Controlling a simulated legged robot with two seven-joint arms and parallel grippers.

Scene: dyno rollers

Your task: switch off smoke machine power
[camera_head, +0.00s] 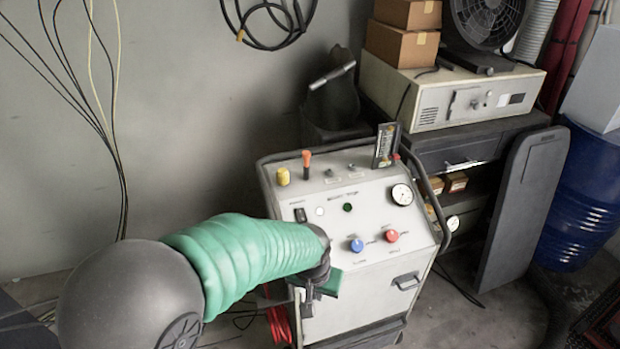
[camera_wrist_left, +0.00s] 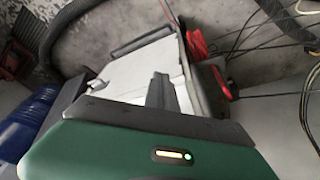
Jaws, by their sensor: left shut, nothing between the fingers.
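The smoke machine (camera_head: 350,295) is a white wheeled cabinet with a sloped control panel, in the middle of the head view. A small black switch (camera_head: 300,215) sits at the panel's left edge; its on or off position is too small to tell. A green indicator (camera_head: 348,207), a blue knob (camera_head: 356,244) and a red knob (camera_head: 391,235) are also on the panel. My left gripper (camera_head: 307,308) is shut and empty, low by the cabinet's front left side, below the switch. Its fingers (camera_wrist_left: 158,92) show against the white cabinet in the left wrist view. My right gripper is out of view.
Red hose (camera_head: 279,325) lies by the cabinet's lower left. A dark handle rail runs around the panel top. To the right stand a dark bench with a white unit (camera_head: 400,94), a leaning dark panel (camera_head: 522,205) and a blue drum (camera_head: 585,200).

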